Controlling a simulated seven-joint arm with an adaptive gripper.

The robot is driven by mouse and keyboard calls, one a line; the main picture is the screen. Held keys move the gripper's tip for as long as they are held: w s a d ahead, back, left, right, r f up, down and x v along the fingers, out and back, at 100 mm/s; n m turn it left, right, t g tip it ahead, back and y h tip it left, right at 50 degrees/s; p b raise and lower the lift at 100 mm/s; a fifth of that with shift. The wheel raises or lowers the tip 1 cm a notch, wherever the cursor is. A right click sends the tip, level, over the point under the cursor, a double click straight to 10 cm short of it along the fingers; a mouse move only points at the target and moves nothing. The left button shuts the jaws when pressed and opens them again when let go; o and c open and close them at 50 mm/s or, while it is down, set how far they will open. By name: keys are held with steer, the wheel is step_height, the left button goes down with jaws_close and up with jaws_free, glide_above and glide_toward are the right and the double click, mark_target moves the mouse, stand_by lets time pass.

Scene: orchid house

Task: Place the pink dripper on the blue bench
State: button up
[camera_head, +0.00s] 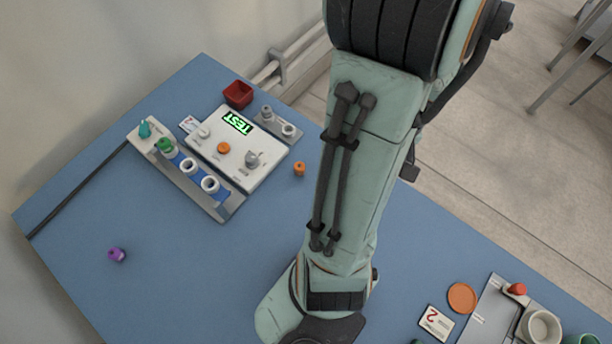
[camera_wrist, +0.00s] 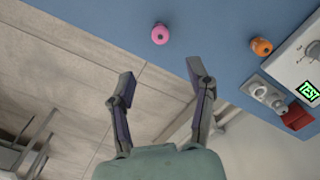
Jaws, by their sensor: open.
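The pink dripper (camera_wrist: 160,34) is a small round piece with a dark hole in its top. In the wrist view it stands on the blue bench (camera_wrist: 100,8), close to the bench edge. My gripper (camera_wrist: 160,75) is open and empty, and the dripper lies beyond the fingertips, roughly midway between them in the picture. In the head view the blue bench (camera_head: 170,290) fills much of the picture. The pink dripper does not show there, and my arm covers part of the bench.
An orange dripper (camera_head: 299,169) stands beside the control box (camera_head: 236,149) with the TEST display. A purple dripper (camera_head: 117,255) lies at left. A red box (camera_head: 238,94) and a rack (camera_head: 186,170) are near the box. An orange disc (camera_head: 462,298) lies at lower right. The front left bench is mostly clear.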

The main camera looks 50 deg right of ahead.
steer(key=w+a+r+n+y, duration=0.1)
steer(key=w+a+r+n, duration=0.25)
steer(key=w+a, duration=0.4)
steer(key=w+a+r+n, duration=0.3)
steer(key=w+a+r, duration=0.2)
steer(key=a, duration=0.6)
steer(key=s+a+r+n, duration=0.2)
steer(key=s+a+n, duration=0.1)
steer(key=a, duration=0.5)
steer(key=shift+s+r+n, duration=0.2)
steer(key=shift+s+n, duration=0.15)
steer(key=shift+s, duration=0.05)
